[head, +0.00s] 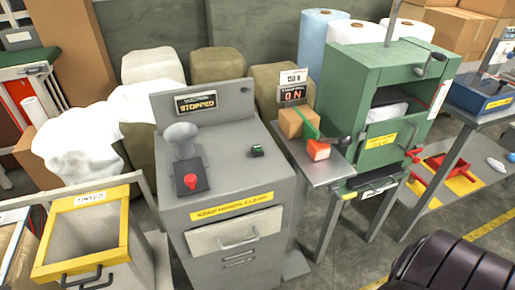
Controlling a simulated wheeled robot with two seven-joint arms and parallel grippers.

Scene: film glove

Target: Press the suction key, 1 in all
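A grey console (225,211) stands at the centre, with a display on its back panel (196,101) that reads STOPPED; the small line above that word is hard to read. A small dark key with a green top (257,150) sits on the right of the console's top. A red mushroom-shaped knob (191,181) sits on a dark plate at the left, in front of a grey rounded post (182,139). No label shows which one is the suction key. Neither of my grippers is in view, and nothing touches the console's controls.
A yellow-framed bin (82,235) stands at the left. At the right are a small side table (318,172) with a box and a red-and-green tool, and a green machine (380,100). A dark ribbed shape (450,265) fills the lower right corner. The air above the console is clear.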

